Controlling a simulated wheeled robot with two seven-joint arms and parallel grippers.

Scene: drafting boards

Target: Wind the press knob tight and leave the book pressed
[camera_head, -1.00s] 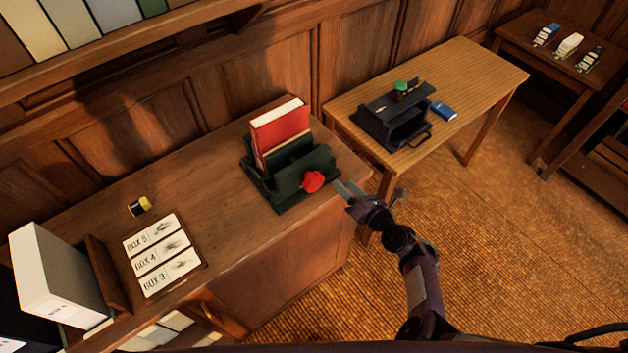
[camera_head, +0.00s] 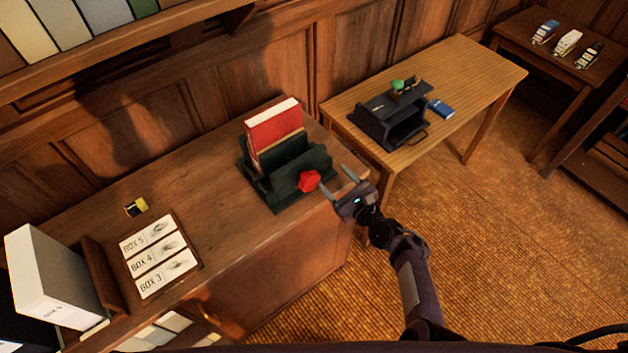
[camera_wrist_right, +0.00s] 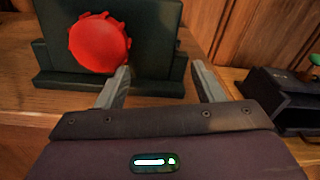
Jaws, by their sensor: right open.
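A dark green press (camera_head: 285,190) stands on the wooden cabinet top near its right end. A red book (camera_head: 273,135) stands upright in it. The red press knob (camera_head: 308,181) is on the press's front face; it also shows in the right wrist view as a toothed red disc (camera_wrist_right: 100,43). My right gripper (camera_head: 335,181) is open and empty, just right of the knob. In the right wrist view its fingers (camera_wrist_right: 162,88) point toward the press, with the knob left of the space between them. My left gripper is not in view.
A table (camera_head: 470,70) to the right holds a black device (camera_head: 385,118) with a green top and a blue book (camera_head: 441,108). Labelled cards (camera_head: 160,257), a yellow-and-black item (camera_head: 136,207) and a white box file (camera_head: 55,275) are on the cabinet's left.

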